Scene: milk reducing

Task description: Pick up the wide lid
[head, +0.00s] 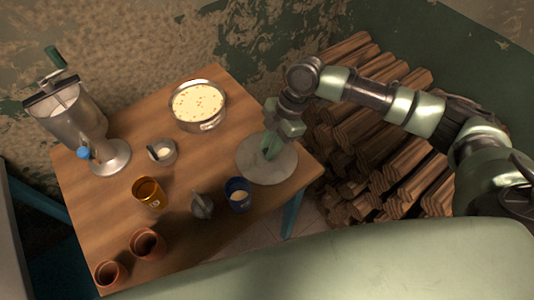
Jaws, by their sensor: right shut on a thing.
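The wide lid (284,170) is a flat, round, pale grey disc at the right end of the wooden table. My right gripper (270,150) comes down over it from above and is shut at its middle, on its handle, which the fingers hide. I cannot tell whether the lid rests on the table or is slightly raised. My left gripper is not in view.
The wooden table (125,205) also holds a pot of pale, speckled food (198,104), a metal hand-cranked machine (72,115), a small bowl (161,152), an amber cup (149,193), a blue cup (238,194), a grey tool (201,206) and brown pots (147,244). Stacked firewood (375,150) lies right.

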